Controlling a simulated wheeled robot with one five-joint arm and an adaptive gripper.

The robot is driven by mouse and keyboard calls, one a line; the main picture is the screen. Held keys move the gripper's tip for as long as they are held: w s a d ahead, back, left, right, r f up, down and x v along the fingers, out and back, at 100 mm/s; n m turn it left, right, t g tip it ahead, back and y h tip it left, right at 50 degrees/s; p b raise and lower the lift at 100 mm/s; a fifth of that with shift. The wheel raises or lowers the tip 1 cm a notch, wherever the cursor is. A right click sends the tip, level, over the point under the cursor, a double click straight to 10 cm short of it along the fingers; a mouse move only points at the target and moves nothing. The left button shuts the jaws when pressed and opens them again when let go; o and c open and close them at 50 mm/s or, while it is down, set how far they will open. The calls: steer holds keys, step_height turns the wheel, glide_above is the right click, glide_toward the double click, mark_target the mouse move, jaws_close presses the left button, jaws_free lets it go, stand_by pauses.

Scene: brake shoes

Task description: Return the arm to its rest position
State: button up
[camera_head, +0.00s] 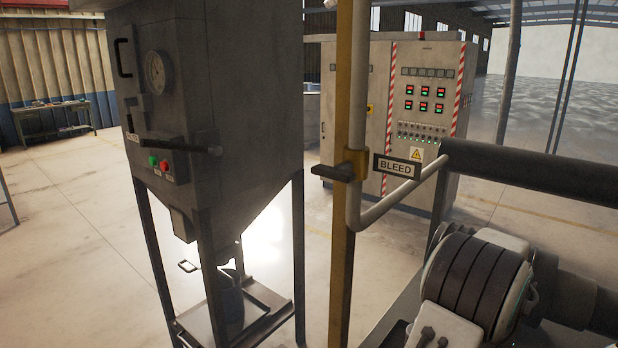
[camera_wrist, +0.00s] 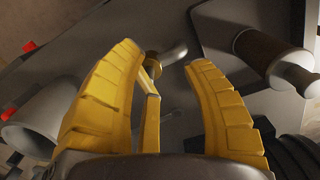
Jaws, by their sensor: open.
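My gripper (camera_wrist: 162,85) shows in the wrist view with its two yellow ribbed fingers spread apart. Nothing is held between them. Beyond the fingertips is a dark grey surface with a short bent metal piece (camera_wrist: 172,54) on it. In the head view my gripper is not visible.
A grey hopper cabinet (camera_head: 215,90) on legs stands at left, with a tray (camera_head: 262,318) below. A yellow post (camera_head: 343,250) with a BLEED label (camera_head: 397,167) rises mid-view. A drum with dark bands (camera_head: 470,278) is at lower right. A control cabinet (camera_head: 425,70) stands behind. Open floor lies left.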

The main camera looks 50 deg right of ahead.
steer(key=w+a+r+n+t, duration=0.1)
steer(key=w+a+r+n, duration=0.2)
steer(key=a, duration=1)
steer(key=w+a+r+n+t, duration=0.1)
steer(key=w+a+r+n, duration=0.3)
steer(key=w+a+n, duration=0.5)
steer(key=w+a+r+n+t, duration=0.2)
steer(key=w+a+n, duration=0.5)
steer(key=a, duration=1.1)
steer(key=shift+w+a+r+h, duration=0.2)
steer(key=shift+w+r+h, duration=0.25)
steer(key=shift+r, duration=0.25)
